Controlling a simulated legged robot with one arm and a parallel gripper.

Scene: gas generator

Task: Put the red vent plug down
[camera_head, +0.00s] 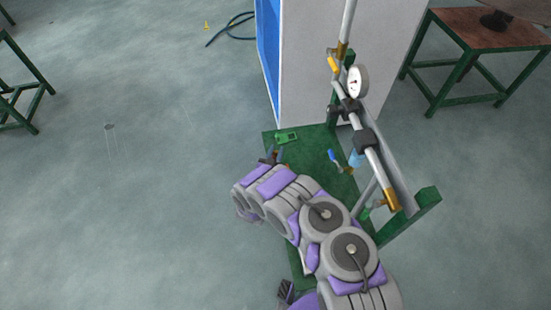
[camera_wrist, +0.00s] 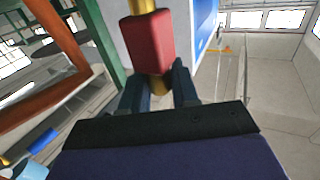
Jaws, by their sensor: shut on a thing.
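The red vent plug (camera_wrist: 152,45) is a red block with brass-yellow ends above and below it, in the upper middle of the wrist view. My gripper (camera_wrist: 160,86) is shut on it, with one dark finger on each side of its lower brass end. The plug looks roughly upright in that view, with the grey cabinet behind it. I cannot make out the plug in the head view, where my purple and grey arm covers part of the green bench (camera_head: 318,150). I cannot tell whether the plug touches anything besides the fingers.
A slanted pipe with a gauge (camera_head: 358,82) and a blue-handled valve (camera_head: 335,160) runs along the bench's right side. A small green item (camera_head: 286,137) lies at its far end. A white-and-blue cabinet (camera_head: 335,60) stands behind. Open floor lies left.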

